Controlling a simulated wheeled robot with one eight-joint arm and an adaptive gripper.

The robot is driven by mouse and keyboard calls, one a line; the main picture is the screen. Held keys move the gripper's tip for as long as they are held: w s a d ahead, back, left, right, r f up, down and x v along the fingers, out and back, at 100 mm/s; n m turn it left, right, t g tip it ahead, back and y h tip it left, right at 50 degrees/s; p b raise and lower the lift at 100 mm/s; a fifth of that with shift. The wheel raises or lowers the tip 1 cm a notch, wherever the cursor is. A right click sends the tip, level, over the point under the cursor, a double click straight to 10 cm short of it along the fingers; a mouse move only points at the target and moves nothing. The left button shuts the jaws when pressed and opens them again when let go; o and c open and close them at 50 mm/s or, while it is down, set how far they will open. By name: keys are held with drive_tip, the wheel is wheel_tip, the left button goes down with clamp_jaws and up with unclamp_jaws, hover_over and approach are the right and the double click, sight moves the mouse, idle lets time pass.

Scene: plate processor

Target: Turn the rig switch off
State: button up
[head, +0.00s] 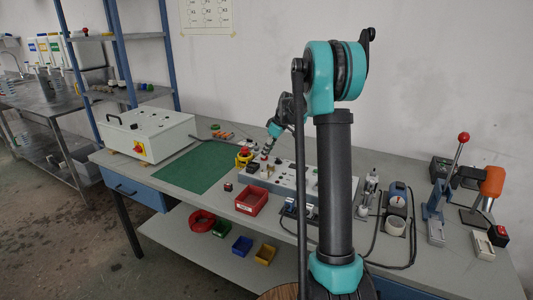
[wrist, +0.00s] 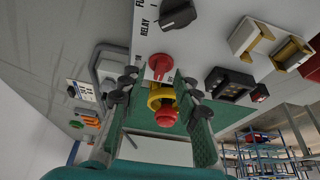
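A white rig panel (head: 285,177) lies on the workbench in the head view, partly hidden by my arm. In the wrist view, a red rotary knob (wrist: 160,67) sits on this panel (wrist: 205,40), its grip ridge roughly upright in the picture. My gripper (wrist: 158,84) is open, one finger on each side of the red knob; contact cannot be told. A yellow collar with a red mushroom button (wrist: 166,117) shows between the fingers, beyond the knob. In the head view, my gripper (head: 266,152) is small and low over the panel's left end.
A black rotary knob (wrist: 178,14) is near the RELAY lettering. A white control box (head: 148,134) with a red-and-yellow switch stands at the back left. A green mat (head: 195,167) lies bare. A red bin (head: 251,200) is in front of the panel. Devices and cables crowd the right.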

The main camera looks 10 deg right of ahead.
drive_tip(key=v, duration=1.1)
drive_tip(key=shift+a, duration=0.1)
